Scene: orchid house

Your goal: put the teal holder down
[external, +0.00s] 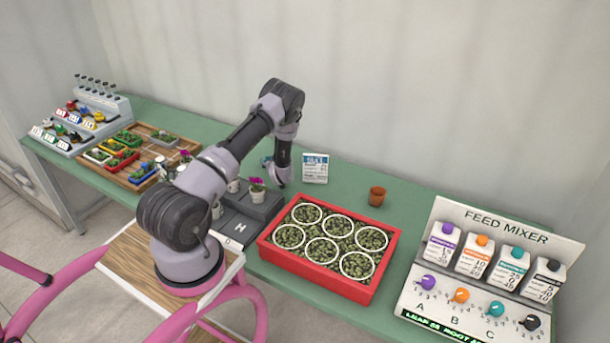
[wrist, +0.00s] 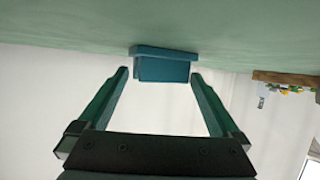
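The teal holder (wrist: 166,68) shows in the wrist view as a small block with a wider flat base against the green tabletop (wrist: 80,30), which fills the top of that picture. My gripper (wrist: 159,74) is open, with its two dark green fingers spread to either side of the holder. A gap shows between each fingertip and the holder, and nothing is held between them. In the external view a small teal patch (external: 265,161) shows beside my wrist at the back of the bench; my fingers are mostly hidden there.
A white label card (external: 315,168) stands right of my wrist. A grey stepped stand (external: 262,208) with small potted plants is in front, and a red tray (external: 375,289) is to its right. A brown pot (external: 377,196) stands on otherwise clear bench at the back right.

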